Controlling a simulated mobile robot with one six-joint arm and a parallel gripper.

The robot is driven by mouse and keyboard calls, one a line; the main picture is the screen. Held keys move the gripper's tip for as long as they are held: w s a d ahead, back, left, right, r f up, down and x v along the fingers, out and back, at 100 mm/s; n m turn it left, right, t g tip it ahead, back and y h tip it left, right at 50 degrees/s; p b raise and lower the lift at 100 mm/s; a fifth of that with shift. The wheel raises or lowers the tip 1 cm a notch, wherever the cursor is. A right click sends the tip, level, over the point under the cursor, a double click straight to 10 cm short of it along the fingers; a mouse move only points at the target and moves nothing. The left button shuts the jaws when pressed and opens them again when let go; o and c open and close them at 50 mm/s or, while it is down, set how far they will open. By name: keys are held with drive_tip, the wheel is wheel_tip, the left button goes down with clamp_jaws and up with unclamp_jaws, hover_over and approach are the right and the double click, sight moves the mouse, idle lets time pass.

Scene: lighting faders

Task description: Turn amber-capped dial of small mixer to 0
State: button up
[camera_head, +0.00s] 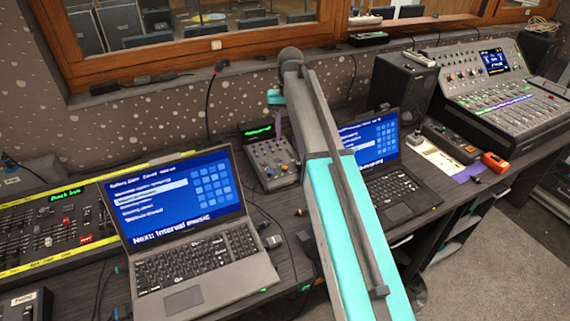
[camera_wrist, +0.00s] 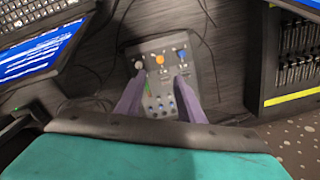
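The small mixer (camera_wrist: 133,62) shows in the wrist view as a dark grey panel with a row of capped dials near its far edge. The amber-capped dial (camera_wrist: 160,59) is the middle one, between a pale-capped dial (camera_wrist: 139,65) and a blue-capped dial (camera_wrist: 182,54). I cannot read its pointer setting. My gripper (camera_wrist: 160,77) is open, its two purple fingers reaching over the panel, with nothing between them. The amber cap appears just beyond the fingertips; contact is not visible. In the head view the small mixer (camera_head: 268,160) stands between two laptops, beside my arm.
A left laptop (camera_head: 190,275) and a right laptop (camera_head: 398,195) flank the small mixer. A fader desk with yellow edging (camera_head: 40,262) lies far left, and a large mixing console (camera_head: 500,100) stands far right. Cables run across the dark desk around the small mixer.

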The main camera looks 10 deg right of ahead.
sight(285, 167)
drive_tip(key=shift+f, duration=0.15)
drive_tip(key=shift+a+f+p, duration=0.15)
drive_tip(key=shift+f+p, duration=0.4)
drive_tip(key=shift+f, duration=2.85)
drive_tip(key=shift+a+f+p, duration=0.15)
drive_tip(key=shift+f+p, duration=0.35)
drive_tip(key=shift+f, duration=2.85)
clamp_jaws()
